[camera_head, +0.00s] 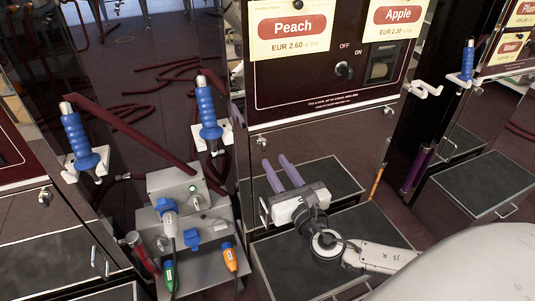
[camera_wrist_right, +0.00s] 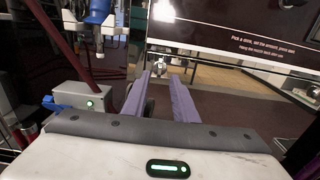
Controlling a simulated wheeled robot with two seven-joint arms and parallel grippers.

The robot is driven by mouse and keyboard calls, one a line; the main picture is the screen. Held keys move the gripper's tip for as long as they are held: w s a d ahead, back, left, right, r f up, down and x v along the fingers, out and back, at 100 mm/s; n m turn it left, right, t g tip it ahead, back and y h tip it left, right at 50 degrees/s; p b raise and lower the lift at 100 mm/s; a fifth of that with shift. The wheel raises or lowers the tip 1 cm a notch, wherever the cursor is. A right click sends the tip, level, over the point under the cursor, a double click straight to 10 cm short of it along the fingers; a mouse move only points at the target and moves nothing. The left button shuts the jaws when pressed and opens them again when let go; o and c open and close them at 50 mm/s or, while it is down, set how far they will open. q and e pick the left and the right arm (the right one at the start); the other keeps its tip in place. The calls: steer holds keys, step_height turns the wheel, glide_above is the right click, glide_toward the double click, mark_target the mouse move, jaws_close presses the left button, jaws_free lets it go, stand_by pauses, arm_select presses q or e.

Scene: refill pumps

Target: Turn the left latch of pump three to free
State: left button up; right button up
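The middle pump (camera_head: 325,85) carries the Peach and Apple labels; I see no pump number on it. A small silver latch (camera_head: 262,142) sits at the lower left of its front panel, and another latch (camera_head: 388,110) at the lower right. My right gripper (camera_head: 276,161) has two purple fingers, apart and empty, pointing at the panel just below the left latch. In the right wrist view a small metal latch (camera_wrist_right: 160,63) shows just beyond and between the fingertips (camera_wrist_right: 157,74). I cannot tell whether they touch. My left gripper is not in view.
A grey box with plugs and cables (camera_head: 178,190) stands left of the gripper. A blue nozzle (camera_head: 209,112) hangs in a white holder on the pump's left side. Dark trays (camera_head: 325,265) lie below the panel. Red hoses (camera_head: 160,80) lie on the floor behind.

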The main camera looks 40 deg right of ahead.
mark_target(265, 147)
steer(key=x, duration=0.6)
steer(key=shift+w+d+b, duration=0.1)
steer(key=shift+w+b, duration=0.2)
jaws_close()
